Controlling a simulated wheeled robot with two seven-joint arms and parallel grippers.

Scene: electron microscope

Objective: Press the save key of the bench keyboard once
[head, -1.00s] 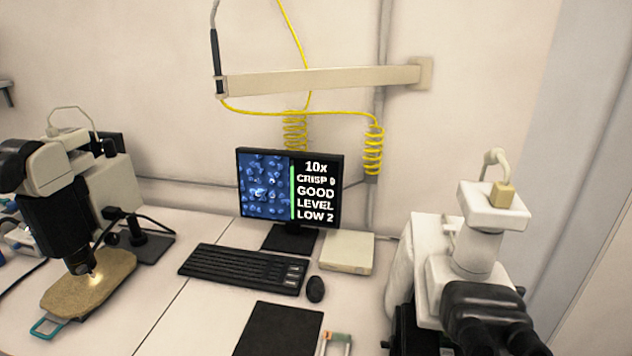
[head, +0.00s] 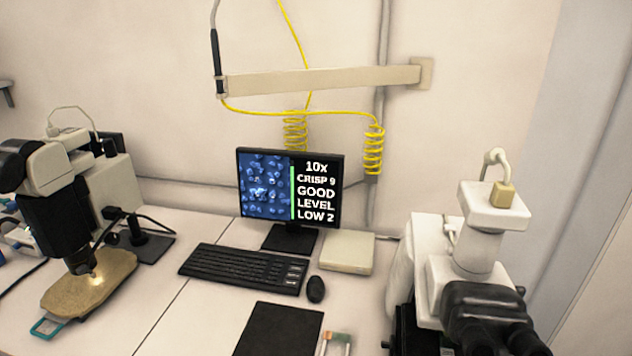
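The bench keyboard (head: 235,268) is black and lies on the white bench in front of the monitor. Its right end has a block of larger keys with pale labels (head: 291,275). The labels are too small to read, so I cannot tell which is the save key. The monitor (head: 290,188) shows a blue speckled picture, a green bar and the text "10x, CRISP 9, GOOD, LEVEL, LOW 2". Neither of my grippers is in the head view.
A black mouse (head: 316,289) and a pale flat box (head: 347,252) are right of the keyboard. A dark mat (head: 279,330) lies in front. A microscope with a lit stage (head: 90,284) stands left, a white binocular microscope (head: 478,265) right. Yellow coiled cables hang above.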

